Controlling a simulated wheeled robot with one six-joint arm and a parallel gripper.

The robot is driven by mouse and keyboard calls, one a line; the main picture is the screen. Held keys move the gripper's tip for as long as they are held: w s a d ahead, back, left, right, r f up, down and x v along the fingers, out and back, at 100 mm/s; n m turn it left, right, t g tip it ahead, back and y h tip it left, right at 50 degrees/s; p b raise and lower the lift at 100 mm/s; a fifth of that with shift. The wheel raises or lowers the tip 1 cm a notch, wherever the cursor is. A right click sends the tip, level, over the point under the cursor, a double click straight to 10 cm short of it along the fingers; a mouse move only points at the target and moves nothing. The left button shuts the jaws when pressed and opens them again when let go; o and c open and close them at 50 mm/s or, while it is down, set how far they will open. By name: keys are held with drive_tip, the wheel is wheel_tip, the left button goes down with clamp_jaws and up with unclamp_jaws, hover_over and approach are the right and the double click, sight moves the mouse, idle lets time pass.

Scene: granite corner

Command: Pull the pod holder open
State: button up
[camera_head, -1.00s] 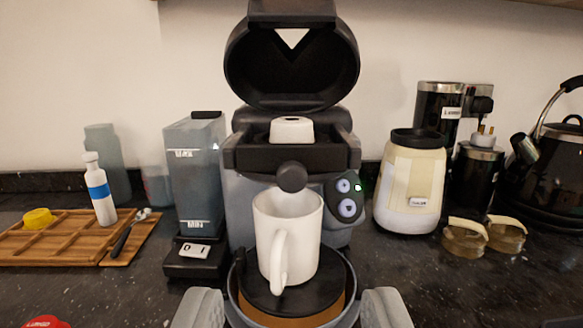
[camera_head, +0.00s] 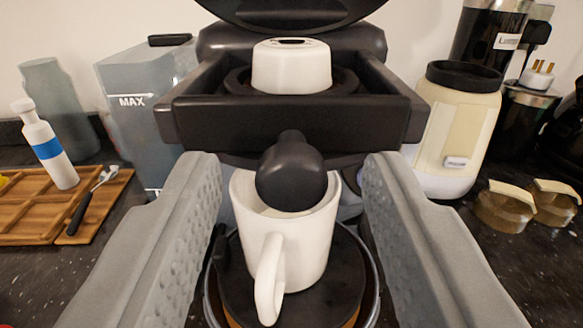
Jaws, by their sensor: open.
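The dark pod holder (camera_head: 290,128) is a drawer at the top of the coffee machine, with a white pod (camera_head: 291,67) sitting in it. Its round black knob (camera_head: 291,172) points towards me. My gripper (camera_head: 291,180) is open, with one grey finger on each side of the knob and clear gaps to it. The machine's lid (camera_head: 290,12) is raised, and only its lower part shows. A white mug (camera_head: 285,240) stands upright on the round drip tray (camera_head: 340,305), below and behind the knob, with its handle towards me. The knob hides part of its rim.
A grey water tank (camera_head: 140,95) stands left of the machine. A wooden tray (camera_head: 25,215) with a blue-banded white bottle (camera_head: 50,148) and a spoon lies further left. A cream jar (camera_head: 455,125) and small amber pots (camera_head: 508,207) stand on the right.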

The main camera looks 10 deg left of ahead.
clamp_jaws()
drive_tip(key=shift+s, duration=0.15)
drive_tip(key=v, duration=0.7)
unclamp_jaws()
